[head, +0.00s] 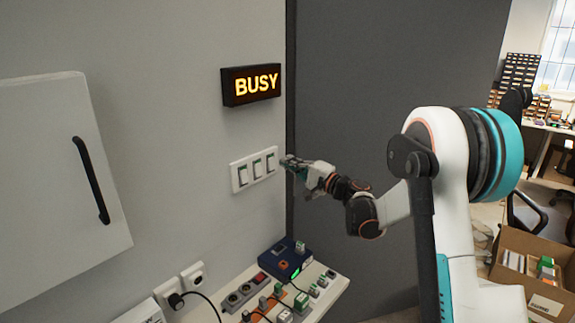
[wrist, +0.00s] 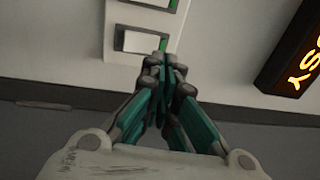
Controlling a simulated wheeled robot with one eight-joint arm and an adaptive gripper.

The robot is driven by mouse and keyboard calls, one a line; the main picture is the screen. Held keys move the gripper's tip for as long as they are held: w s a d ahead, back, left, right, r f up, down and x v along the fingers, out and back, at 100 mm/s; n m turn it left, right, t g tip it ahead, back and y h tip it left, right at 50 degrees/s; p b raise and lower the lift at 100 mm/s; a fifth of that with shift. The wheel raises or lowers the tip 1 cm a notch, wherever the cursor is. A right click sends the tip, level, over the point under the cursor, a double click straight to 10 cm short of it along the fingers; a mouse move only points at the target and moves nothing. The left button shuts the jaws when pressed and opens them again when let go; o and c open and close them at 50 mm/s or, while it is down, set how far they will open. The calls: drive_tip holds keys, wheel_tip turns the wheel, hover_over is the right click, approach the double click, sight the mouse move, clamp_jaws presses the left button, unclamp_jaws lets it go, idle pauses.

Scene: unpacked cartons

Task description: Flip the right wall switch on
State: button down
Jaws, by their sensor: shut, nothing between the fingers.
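A white wall plate (head: 236,180) carries three rocker switches in a row. The right switch (head: 271,162) is the one nearest the dark panel. In the wrist view the same right switch (wrist: 140,41) is the lower one, with a green strip along one edge. My gripper (head: 287,162) is at the plate's right end, its fingers together and empty. In the wrist view my gripper's fingertips (wrist: 162,62) overlap the edge of the plate beside the right switch. I cannot tell whether they touch it.
A lit BUSY sign (head: 251,85) hangs above the plate. A white cabinet door (head: 55,190) with a black handle is at left. Below are wall sockets (head: 193,276) and a bench (head: 335,284) with electrical parts. A dark panel (head: 345,90) stands close on the right.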

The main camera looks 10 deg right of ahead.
drive_tip(key=r+p+v, duration=0.1)
drive_tip(key=r+v, duration=0.1)
drive_tip(key=v, duration=0.7)
drive_tip(key=shift+s+d, duration=0.3)
